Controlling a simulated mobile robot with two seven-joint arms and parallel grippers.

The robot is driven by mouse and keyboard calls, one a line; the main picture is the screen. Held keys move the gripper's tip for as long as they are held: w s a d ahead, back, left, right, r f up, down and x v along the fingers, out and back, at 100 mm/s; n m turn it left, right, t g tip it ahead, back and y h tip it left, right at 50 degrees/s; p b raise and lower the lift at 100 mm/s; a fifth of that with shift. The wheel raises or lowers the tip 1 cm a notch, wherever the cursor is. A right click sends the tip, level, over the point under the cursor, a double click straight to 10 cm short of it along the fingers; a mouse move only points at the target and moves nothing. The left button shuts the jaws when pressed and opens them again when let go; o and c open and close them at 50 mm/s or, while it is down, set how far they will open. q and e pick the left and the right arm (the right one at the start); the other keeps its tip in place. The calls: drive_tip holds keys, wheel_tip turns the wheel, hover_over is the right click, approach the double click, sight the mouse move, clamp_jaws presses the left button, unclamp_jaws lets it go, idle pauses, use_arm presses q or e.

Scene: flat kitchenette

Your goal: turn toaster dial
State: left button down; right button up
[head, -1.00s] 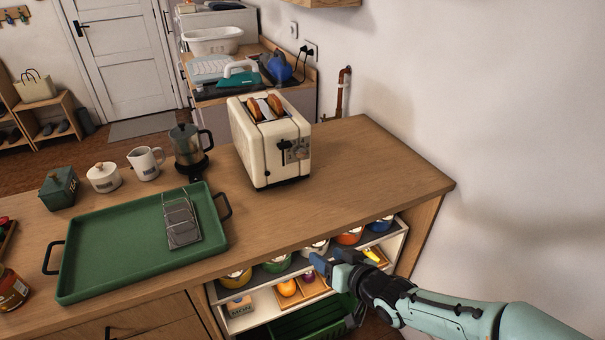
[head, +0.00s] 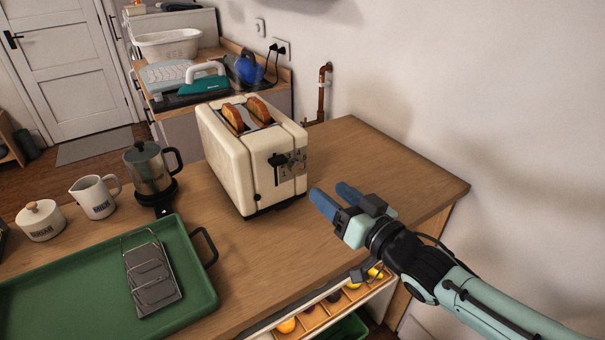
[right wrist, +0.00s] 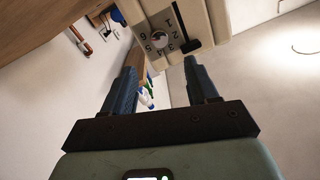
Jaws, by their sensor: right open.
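The cream toaster (head: 230,160) stands on the wooden counter with two slices of toast in its slots. Its control panel, with a lever and a dial (head: 299,158), is on the end facing right. In the right wrist view the round dial (right wrist: 159,37) shows at the top, ringed by numbers on a grey plate. My right gripper (head: 335,196) is above the counter, to the right of the toaster and apart from it. Its blue fingers (right wrist: 160,80) are spread with nothing between them, and the dial lies beyond their tips. My left gripper is not in view.
A green tray (head: 205,290) with a grey metal rack (head: 152,279) lies at the front left. The counter right of the toaster is clear, with a wall behind.

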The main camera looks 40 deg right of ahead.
sight(298, 168)
drive_tip(key=w, duration=0.4)
drive_tip(key=w+b, duration=0.1)
drive_tip(key=w, duration=0.3)
drive_tip(key=shift+w+d+f, duration=0.1)
drive_tip(key=shift+d, duration=0.1)
drive_tip(key=shift+w, duration=0.55)
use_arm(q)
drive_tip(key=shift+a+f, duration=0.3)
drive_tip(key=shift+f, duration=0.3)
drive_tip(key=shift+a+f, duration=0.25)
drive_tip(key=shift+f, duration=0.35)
use_arm(e)
drive_tip(key=c, duration=1.1)
